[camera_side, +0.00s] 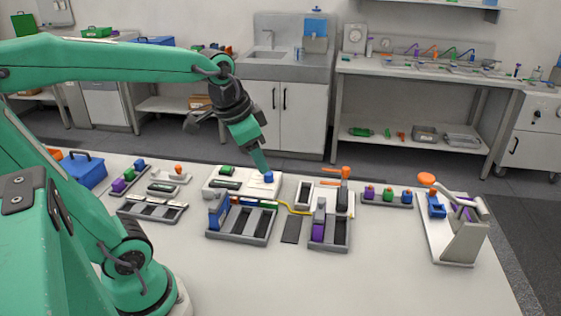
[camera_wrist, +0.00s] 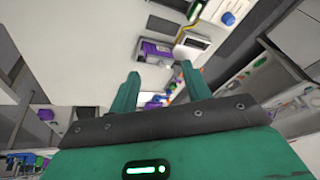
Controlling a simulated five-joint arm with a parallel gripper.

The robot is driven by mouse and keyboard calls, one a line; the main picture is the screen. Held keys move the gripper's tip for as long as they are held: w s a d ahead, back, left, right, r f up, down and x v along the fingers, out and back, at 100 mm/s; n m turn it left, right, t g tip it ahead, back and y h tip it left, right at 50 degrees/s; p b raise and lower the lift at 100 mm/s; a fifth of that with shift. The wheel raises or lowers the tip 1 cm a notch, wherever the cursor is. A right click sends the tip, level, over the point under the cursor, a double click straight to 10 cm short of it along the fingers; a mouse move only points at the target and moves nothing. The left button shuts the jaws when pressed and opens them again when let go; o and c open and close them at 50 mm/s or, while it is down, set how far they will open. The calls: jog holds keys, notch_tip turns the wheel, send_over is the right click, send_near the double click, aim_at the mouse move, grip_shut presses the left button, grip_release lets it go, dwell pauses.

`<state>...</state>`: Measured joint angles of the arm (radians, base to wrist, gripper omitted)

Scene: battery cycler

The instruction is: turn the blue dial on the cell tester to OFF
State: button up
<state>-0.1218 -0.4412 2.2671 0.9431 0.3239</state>
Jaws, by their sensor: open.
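The blue dial (camera_side: 268,178) stands on top of the white cell tester (camera_side: 213,180) at the middle of the table in the side view. My gripper (camera_side: 263,167) points down and overlaps the dial's back edge in that view. I cannot tell from there whether they touch. In the wrist view my two green fingers (camera_wrist: 160,71) are spread with nothing held between them. A blue knob (camera_wrist: 228,18) on a pale surface, apparently the dial, lies at the upper right, away from the fingers. The dial's pointer and labels are too small to read.
Trays with black slots (camera_side: 240,238) stand in front of the tester. A yellow cable (camera_side: 291,210) runs right to a module with an orange-topped post (camera_side: 345,173). A white-based press (camera_side: 466,240) stands far right. The front of the table is clear.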

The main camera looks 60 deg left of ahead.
jog(key=w+a+f+m+g, duration=0.1)
jog(key=w+a+m, duration=0.1)
jog(key=w+a, duration=0.35)
jog(key=m+g, duration=0.3)
jog(key=m, duration=0.2)
send_near(269, 176)
jog(key=shift+w+a+f+h, duration=0.1)
jog(key=shift+w+a+h, duration=0.1)
jog(key=shift+a, duration=0.25)
jog(key=shift+w+a+f+h, duration=0.1)
jog(key=shift+w+a, duration=0.15)
jog(key=shift+a, duration=0.15)
jog(key=shift+f, duration=3.9)
jog(key=c, duration=1)
